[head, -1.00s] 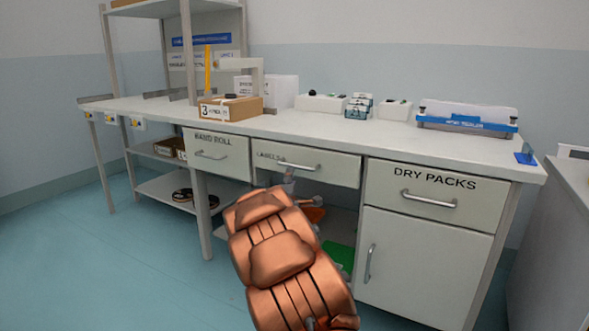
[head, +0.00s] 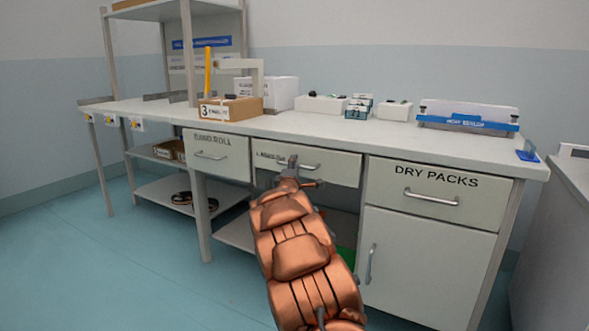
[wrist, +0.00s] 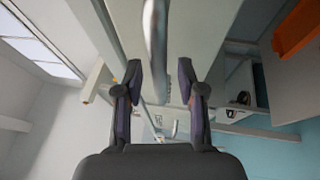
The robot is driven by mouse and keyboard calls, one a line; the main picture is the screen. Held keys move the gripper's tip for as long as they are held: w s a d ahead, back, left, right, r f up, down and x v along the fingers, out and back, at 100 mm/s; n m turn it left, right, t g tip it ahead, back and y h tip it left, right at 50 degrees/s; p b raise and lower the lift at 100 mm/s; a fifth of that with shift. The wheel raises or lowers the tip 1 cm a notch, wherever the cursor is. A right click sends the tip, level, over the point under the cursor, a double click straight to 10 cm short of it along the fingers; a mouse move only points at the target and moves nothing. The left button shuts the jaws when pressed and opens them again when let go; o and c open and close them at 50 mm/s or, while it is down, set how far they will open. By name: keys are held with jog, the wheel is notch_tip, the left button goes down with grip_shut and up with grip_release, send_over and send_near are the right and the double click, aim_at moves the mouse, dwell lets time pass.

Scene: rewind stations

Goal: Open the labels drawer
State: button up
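The labels drawer (head: 335,169) is the pale middle drawer under the bench top, with a metal bar handle (head: 312,166). It looks shut, roughly in line with the drawers beside it. My gripper (head: 290,165) is at the left part of this handle and partly hides it. In the wrist view my gripper (wrist: 160,75) has its two dark fingers apart. The handle bar (wrist: 155,45) runs between them, with a gap showing at the sides. The drawer front (wrist: 195,30) lies behind the bar. I cannot tell whether a finger touches the bar.
The band roll drawer (head: 222,160) is to the left and the dry packs drawer (head: 435,190) to the right, above a cupboard door (head: 425,255). A green bin (head: 346,257) sits below, partly behind my arm. An orange thing (wrist: 298,32) shows in the wrist view. Open floor lies left.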

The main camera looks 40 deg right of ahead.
jog(key=shift+w+d, duration=0.1)
jog(key=shift+d, duration=0.05)
grip_shut()
dwell(0.4)
dwell(0.4)
